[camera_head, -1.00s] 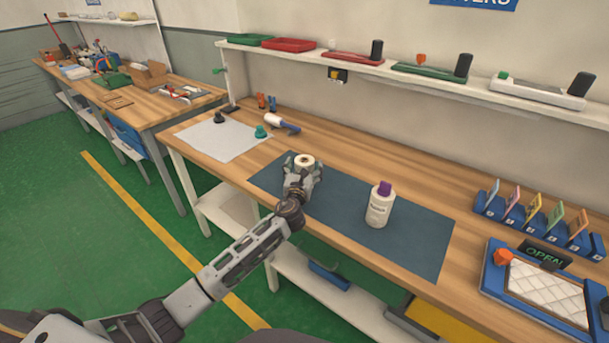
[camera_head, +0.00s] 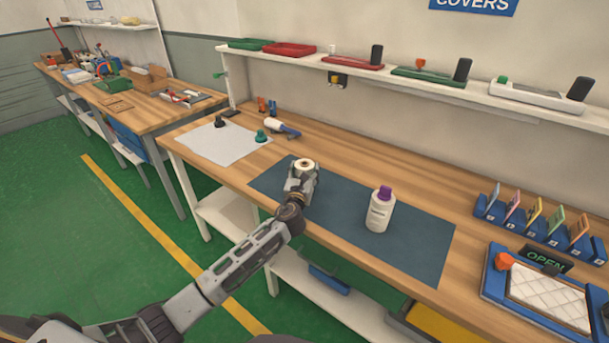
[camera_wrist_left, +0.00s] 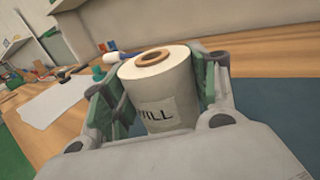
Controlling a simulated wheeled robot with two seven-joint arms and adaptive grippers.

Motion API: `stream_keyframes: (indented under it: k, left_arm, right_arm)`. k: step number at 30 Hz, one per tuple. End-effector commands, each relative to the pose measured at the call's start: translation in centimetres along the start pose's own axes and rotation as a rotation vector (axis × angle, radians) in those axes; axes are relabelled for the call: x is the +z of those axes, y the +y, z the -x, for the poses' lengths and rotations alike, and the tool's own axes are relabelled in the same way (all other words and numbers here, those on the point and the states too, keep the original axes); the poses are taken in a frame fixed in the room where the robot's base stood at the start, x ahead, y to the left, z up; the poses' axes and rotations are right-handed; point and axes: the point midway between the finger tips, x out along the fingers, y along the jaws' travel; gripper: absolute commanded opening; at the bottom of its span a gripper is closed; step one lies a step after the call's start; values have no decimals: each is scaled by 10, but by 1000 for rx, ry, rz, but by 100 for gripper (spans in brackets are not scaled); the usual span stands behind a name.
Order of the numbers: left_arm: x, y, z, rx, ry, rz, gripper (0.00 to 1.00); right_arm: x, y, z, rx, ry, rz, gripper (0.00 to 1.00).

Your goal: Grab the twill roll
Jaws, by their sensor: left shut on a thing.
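The twill roll (camera_head: 304,164) is a white roll with a brown core, upright at the left part of the dark blue mat (camera_head: 405,248) on the workbench. In the left wrist view the roll (camera_wrist_left: 160,88) shows a label with the letters "ILL". My left gripper (camera_head: 301,175) is shut on it, one finger on each side. The gripper hides the roll's lower part in the head view, so I cannot tell whether its base touches the mat. My right gripper is not in view.
A white bottle with a purple cap (camera_head: 380,209) stands on the mat, right of the roll. A white sheet (camera_head: 215,142) with small dark and green items lies at left. A blue card rack (camera_head: 535,222) and a blue-framed quilted panel (camera_head: 545,295) are at right.

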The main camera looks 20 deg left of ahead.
Motion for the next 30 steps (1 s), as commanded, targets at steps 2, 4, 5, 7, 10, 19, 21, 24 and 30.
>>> stream_keyframes:
  k: [2, 4, 5, 7, 10, 19, 21, 24, 30]
  left_arm:
    - [4, 0, 0, 0, -3, 0, 25]
    - [9, 0, 0, -1, -3, 0, 25]
    - [11, 0, 0, -1, -4, 0, 25]
    - [18, 0, -1, -1, -5, 0, 25]
    - [31, 0, 0, 0, -6, -1, 25]
    - [75, 0, 0, -1, -5, 0, 25]
    - [84, 0, 0, -1, -5, 0, 25]
    - [93, 0, 0, 0, -5, 0, 25]
    - [101, 0, 0, 0, -3, 0, 25]
  right_arm:
    - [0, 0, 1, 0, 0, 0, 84]
    - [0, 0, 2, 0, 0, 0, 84]
    - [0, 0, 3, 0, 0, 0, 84]
    - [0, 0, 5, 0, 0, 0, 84]
    - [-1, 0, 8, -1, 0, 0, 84]
    - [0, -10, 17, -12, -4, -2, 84]
    - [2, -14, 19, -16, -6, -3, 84]
    - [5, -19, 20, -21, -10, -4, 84]
    - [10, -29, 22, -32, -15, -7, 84]
